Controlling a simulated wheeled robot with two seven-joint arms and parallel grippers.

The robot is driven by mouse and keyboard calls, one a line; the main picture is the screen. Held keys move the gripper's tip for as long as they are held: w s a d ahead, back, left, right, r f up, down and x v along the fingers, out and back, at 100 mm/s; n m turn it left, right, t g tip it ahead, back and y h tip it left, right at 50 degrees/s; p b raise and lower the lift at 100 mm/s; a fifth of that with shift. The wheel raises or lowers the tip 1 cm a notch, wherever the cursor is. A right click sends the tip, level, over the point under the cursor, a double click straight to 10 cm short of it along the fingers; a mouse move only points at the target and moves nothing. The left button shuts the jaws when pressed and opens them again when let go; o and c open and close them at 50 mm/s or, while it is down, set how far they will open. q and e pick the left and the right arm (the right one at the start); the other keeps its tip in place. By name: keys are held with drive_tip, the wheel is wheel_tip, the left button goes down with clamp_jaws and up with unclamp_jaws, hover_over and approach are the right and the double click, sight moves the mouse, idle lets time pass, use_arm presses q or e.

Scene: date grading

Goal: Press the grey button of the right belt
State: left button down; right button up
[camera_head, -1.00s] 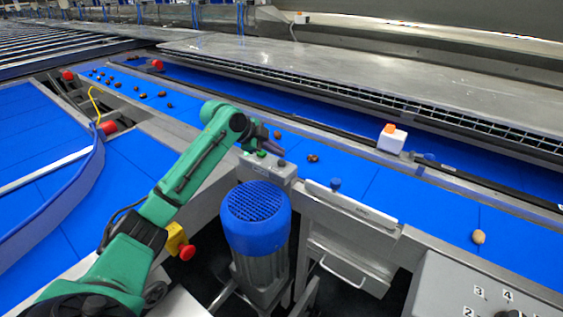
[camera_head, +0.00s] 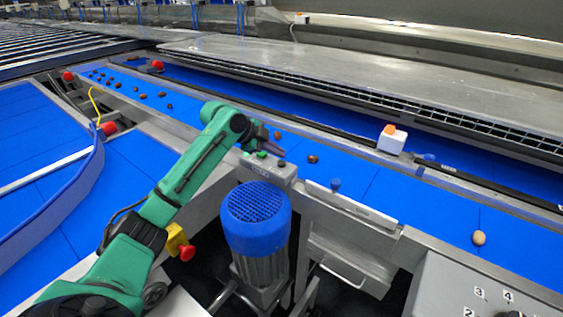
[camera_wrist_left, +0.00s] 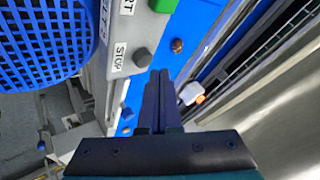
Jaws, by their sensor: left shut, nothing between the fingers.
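The dark grey button (camera_wrist_left: 142,57), next to a STOP label, sits on the grey control box (camera_head: 270,170) at the near edge of the right blue belt (camera_head: 370,190). It also shows in the head view (camera_head: 281,163). A green button (camera_head: 262,154) sits beside it on the box. My left gripper (camera_head: 283,153) is shut and empty, with its tips just above the grey button in the head view. In the left wrist view the fingertips (camera_wrist_left: 160,74) appear just beside the grey button; contact cannot be made out. My right gripper is not in view.
A blue-capped motor (camera_head: 255,215) stands in front of the control box. Several dates lie on the belt, one (camera_head: 313,159) near my gripper and a pale one (camera_head: 478,238) at right. A white box with an orange top (camera_head: 392,140) stands beyond the belt.

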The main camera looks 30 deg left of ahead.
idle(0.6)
use_arm(q)
drive_tip(key=shift+f, duration=0.4)
drive_tip(key=shift+f, duration=0.5)
idle(0.4)
drive_tip(key=shift+r, duration=0.1)
drive_tip(key=shift+r+p, duration=0.8)
drive_tip(key=shift+p, duration=0.1)
wheel_tip(320, 180, up, 5)
drive_tip(key=p, duration=0.5)
drive_tip(key=shift+r, duration=0.1)
